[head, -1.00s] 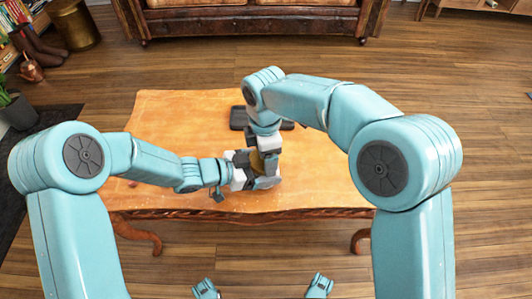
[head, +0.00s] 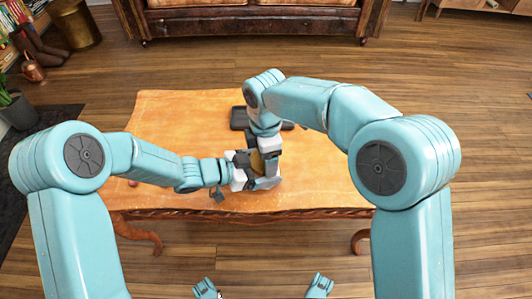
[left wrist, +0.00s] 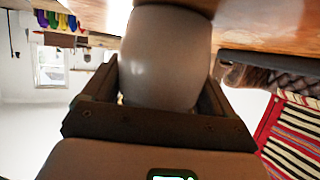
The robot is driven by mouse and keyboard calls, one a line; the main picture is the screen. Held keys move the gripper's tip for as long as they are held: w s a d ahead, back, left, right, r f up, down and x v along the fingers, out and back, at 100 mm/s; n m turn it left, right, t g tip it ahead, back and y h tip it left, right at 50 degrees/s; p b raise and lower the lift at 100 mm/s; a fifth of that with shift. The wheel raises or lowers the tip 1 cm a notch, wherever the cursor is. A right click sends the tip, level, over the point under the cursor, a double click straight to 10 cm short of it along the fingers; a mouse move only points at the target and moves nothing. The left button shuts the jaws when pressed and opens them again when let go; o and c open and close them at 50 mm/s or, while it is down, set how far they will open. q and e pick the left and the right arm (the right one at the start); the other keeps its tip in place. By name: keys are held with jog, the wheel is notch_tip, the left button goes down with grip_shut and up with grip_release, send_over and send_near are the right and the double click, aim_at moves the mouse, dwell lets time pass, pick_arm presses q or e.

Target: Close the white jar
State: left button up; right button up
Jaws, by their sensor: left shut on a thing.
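The white jar (left wrist: 165,55) stands on the orange wooden table (head: 180,110). My left gripper (head: 252,170) is shut on the jar; in the left wrist view its two dark fingers lie on either side of the jar's body. That view is upside down, and the jar's mouth is hidden by the gripper. In the head view a brown-gold round piece (head: 257,161), perhaps the lid, shows at the jar. My right gripper (head: 268,153) points down right over it. Its fingers are too small and covered to read, so its grip is unclear.
A black tray (head: 239,118) lies on the table behind my right wrist, partly hidden. A small red thing (head: 132,183) lies at the left, by my left arm. The table's right side and back left are clear. A brown sofa (head: 250,20) stands beyond.

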pick_arm(q)
jog(key=shift+r, duration=0.15)
pick_arm(e)
jog(key=shift+d+f, duration=0.15)
jog(key=shift+f, duration=0.45)
jog(key=shift+r, duration=0.1)
jog(key=shift+r+n, duration=0.25)
jog(key=shift+n, duration=0.05)
jog(key=shift+r, duration=0.55)
dwell(0.6)
